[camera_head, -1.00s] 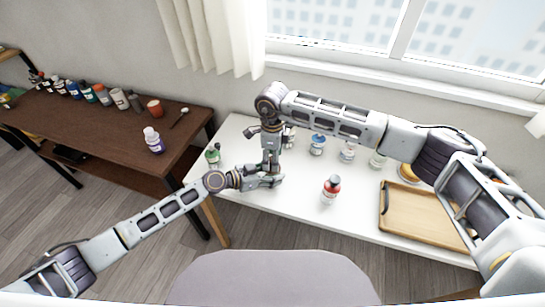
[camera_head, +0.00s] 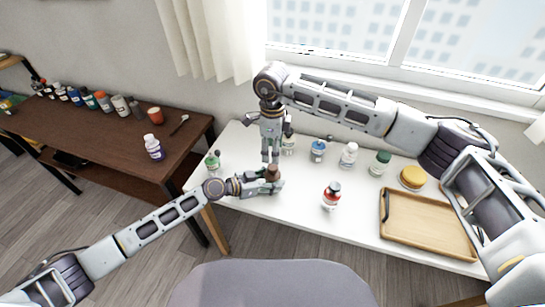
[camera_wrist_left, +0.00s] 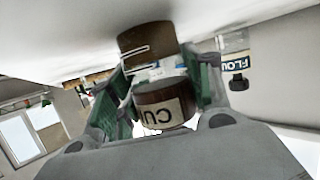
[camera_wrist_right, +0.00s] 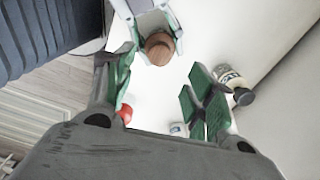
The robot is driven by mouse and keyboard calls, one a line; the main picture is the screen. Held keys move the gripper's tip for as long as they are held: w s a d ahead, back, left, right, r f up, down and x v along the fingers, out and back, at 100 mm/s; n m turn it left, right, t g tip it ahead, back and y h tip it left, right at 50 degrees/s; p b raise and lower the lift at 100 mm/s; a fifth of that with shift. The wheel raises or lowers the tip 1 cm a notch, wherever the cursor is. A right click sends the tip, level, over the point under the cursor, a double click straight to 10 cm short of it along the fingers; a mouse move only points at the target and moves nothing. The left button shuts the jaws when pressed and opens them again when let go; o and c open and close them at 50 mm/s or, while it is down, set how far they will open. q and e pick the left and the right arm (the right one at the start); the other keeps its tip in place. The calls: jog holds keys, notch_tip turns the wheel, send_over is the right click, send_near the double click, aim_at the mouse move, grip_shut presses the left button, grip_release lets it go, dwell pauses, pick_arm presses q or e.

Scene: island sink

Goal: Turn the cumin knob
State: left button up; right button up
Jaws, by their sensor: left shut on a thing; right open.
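The cumin jar has a brown round top (camera_head: 273,171) and stands in my left gripper (camera_head: 270,184) over the left part of the white table. In the left wrist view, the jar (camera_wrist_left: 165,108) sits between the green finger pads, with an upside-down "CU" label showing. My left gripper is shut on it. My right gripper (camera_head: 270,158) points down just above the jar. It is open and empty, its fingers apart in the right wrist view (camera_wrist_right: 160,92). There the brown top (camera_wrist_right: 160,47) lies beyond the fingers, clear of them.
A red-capped jar (camera_head: 331,197) stands right of the grippers. Blue-capped (camera_head: 318,151), white (camera_head: 349,155) and green-capped (camera_head: 380,163) jars stand behind. A wooden tray (camera_head: 430,252) lies at right. A green jar (camera_head: 212,162) stands left. A flour jar (camera_wrist_left: 235,62) shows beside the left gripper.

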jog(key=shift+r, duration=2.25)
pick_arm(q)
jog(key=o, duration=1.2)
jog(key=shift+c, duration=0.2)
jog(key=shift+a, duration=0.15)
jog(key=shift+v, duration=5.9)
jog(key=shift+a, duration=0.1)
pick_arm(e)
jog(key=shift+a, duration=0.1)
